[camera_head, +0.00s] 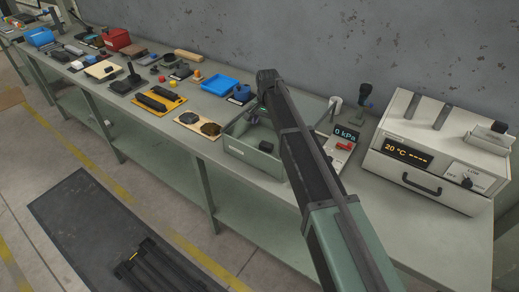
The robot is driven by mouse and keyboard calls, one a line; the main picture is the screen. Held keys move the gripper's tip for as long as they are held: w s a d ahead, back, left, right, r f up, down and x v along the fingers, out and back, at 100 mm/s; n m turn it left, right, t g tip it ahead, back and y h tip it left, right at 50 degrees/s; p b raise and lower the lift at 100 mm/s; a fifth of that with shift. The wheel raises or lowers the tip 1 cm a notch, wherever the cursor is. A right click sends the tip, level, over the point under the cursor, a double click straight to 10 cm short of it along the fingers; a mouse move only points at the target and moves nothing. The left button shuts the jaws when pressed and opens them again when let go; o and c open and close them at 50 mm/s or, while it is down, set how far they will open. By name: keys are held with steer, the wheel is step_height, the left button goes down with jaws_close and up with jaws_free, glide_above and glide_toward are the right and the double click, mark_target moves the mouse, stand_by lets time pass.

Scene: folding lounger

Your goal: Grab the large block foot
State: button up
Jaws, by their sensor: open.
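A grey-green open bin (243,158) stands on the bench, partly behind my arm. A small dark block (265,146) lies inside it near the front wall. It may be a block foot, but its size class is too small to tell here. My arm rises from the bottom of the view to a dark joint above the bin. What seems to be my gripper (256,116) shows as a small dark part with a green light at the bin's back left. It is mostly hidden by my arm, is open, and appears apart from the block.
A yellow tray with dark bars (160,101), a board with two dark pieces (197,126) and a blue tray (220,86) lie left of the bin. The wall is behind.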

mark_target(267, 143)
step_height(267, 143, down, 11)
steer(key=b, duration=1)
steer(key=shift+w+d+f, duration=0.1)
steer(key=shift+f, duration=0.05)
steer(key=shift+r, duration=0.25)
steer(key=c, duration=1)
steer(key=shift+r, duration=0.1)
